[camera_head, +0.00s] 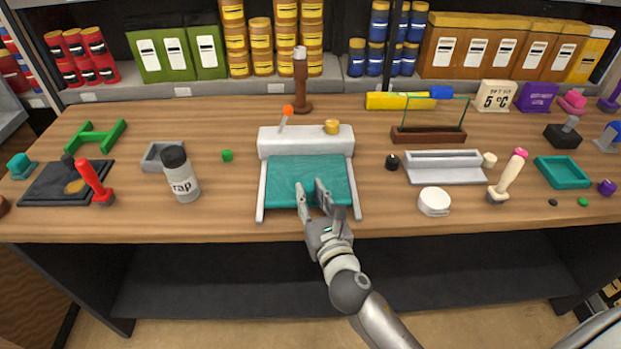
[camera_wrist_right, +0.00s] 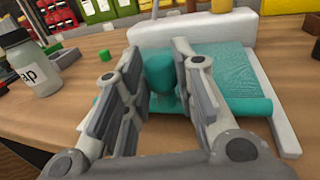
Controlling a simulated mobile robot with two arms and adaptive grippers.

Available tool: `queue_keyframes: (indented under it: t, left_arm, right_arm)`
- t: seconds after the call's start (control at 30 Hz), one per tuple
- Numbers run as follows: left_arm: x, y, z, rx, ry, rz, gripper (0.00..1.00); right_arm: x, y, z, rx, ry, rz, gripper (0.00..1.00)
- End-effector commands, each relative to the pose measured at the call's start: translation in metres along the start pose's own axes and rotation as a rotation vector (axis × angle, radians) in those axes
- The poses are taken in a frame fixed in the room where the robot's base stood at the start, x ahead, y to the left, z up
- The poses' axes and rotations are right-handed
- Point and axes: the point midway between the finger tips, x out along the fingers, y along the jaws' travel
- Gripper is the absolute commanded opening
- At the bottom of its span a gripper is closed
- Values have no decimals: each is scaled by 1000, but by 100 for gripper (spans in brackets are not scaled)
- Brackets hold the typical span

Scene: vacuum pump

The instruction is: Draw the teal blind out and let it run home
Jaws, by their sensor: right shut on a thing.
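The teal blind (camera_head: 288,178) is drawn partway out of its white housing (camera_head: 290,143), lying between two white side rails. An orange-tipped lever (camera_head: 287,112) and a yellow knob (camera_head: 331,127) sit on top of the housing. My right gripper (camera_head: 313,192) is at the blind's front edge. In the right wrist view its fingers (camera_wrist_right: 160,85) stand either side of a teal knob (camera_wrist_right: 162,75) on the blind's front bar (camera_wrist_right: 225,106); the gripper is shut on this knob. The blind's sheet (camera_wrist_right: 225,68) also shows there. My left gripper is not in view.
A grey-white bottle (camera_head: 182,178) and a small green cube (camera_head: 227,155) stand left of the blind. A black knob (camera_head: 392,162), a white round piece (camera_head: 433,202) and a grey-white tray (camera_head: 445,172) are to its right. Bare wood lies at the table's front edge.

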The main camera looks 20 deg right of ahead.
Motion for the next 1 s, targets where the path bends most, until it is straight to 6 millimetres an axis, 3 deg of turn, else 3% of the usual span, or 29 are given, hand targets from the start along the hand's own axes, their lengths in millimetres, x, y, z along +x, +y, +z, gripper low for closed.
queue_keyframes:
  t: [0.47,0.5,0.53,1.0]
  left_arm:
    - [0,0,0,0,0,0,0]
    - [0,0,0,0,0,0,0]
    - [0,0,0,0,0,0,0]
    - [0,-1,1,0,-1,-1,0]
  right_arm:
    - [-8,2,-2,0,3,0,0]
    - [-8,2,-2,0,3,0,29]
    - [-8,2,-2,0,3,0,33]
    - [-16,2,-1,-1,1,0,35]
